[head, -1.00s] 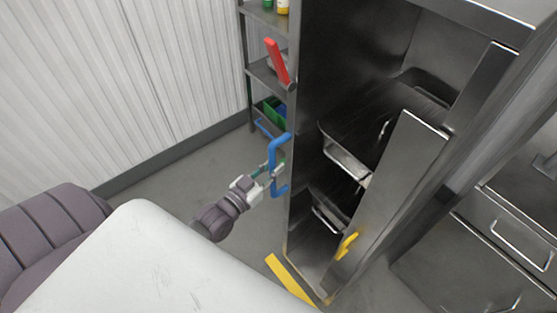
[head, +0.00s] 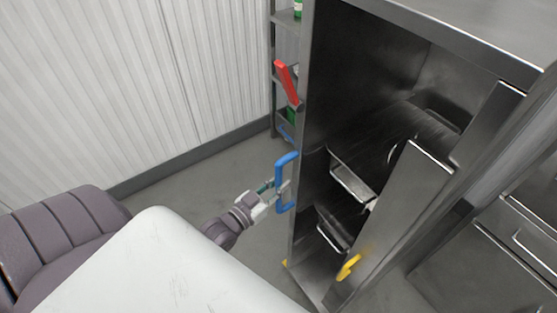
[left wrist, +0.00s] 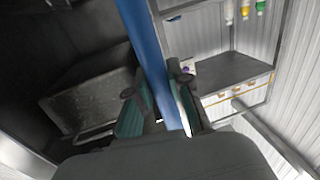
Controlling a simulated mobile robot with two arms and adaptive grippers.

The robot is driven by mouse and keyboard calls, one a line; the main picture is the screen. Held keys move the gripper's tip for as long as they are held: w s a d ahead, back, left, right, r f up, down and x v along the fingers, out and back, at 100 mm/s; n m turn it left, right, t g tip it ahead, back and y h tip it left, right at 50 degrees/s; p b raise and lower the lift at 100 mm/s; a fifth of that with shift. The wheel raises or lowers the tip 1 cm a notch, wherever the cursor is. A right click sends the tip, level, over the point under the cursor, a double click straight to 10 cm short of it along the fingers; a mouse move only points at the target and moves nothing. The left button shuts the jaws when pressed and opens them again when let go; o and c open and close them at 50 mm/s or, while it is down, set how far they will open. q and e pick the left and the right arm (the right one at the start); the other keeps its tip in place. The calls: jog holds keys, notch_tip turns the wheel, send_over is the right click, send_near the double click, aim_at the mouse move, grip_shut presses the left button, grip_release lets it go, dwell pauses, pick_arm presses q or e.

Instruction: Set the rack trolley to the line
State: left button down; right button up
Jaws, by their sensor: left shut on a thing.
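The rack trolley is a tall steel cabinet (head: 318,110) with an open front, standing in the middle right of the head view. A blue upright handle (head: 281,180) is on its left side. My left gripper (head: 279,189) is shut on this handle. In the left wrist view, the blue handle (left wrist: 146,45) passes between the fingers of my left gripper (left wrist: 160,110). Only a small yellow patch of the floor line (head: 285,263) shows at the trolley's lower left edge; the rest is hidden. My right gripper is out of view.
Metal trays (head: 350,183) sit inside the trolley. A shelf rack (head: 280,50) stands behind. Steel drawers (head: 500,240) are close on the right. Bare floor (head: 190,180) lies to the left.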

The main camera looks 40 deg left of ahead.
pick_arm(q)
jog(key=c, duration=1.1)
grip_release()
jog(key=shift+o, duration=0.2)
jog(key=s+a, duration=0.2)
jog(key=s, duration=1)
jog(key=s+f+g+y+b, duration=0.1)
jog(key=s+f+g, duration=0.2)
jog(key=f, duration=0.8)
jog(key=s+f+g+y+b, duration=0.1)
jog(key=s+f+g, duration=0.2)
jog(key=f, duration=0.7)
jog(key=s+f+g+b, duration=0.1)
jog(key=s+f+g, duration=0.2)
jog(key=f, duration=0.8)
jog(key=s+d+f+g+b, duration=0.1)
jog(key=s+d+f+g, duration=0.2)
jog(key=s+f, duration=0.5)
jog(key=s+d+f+g, duration=0.4)
jog(key=s+f, duration=0.3)
jog(key=s, duration=0.1)
jog(key=shift+f+m+g+y+b, duration=0.3)
jog(key=shift+f+g+y+b, duration=0.05)
jog(key=shift+g+y, duration=0.05)
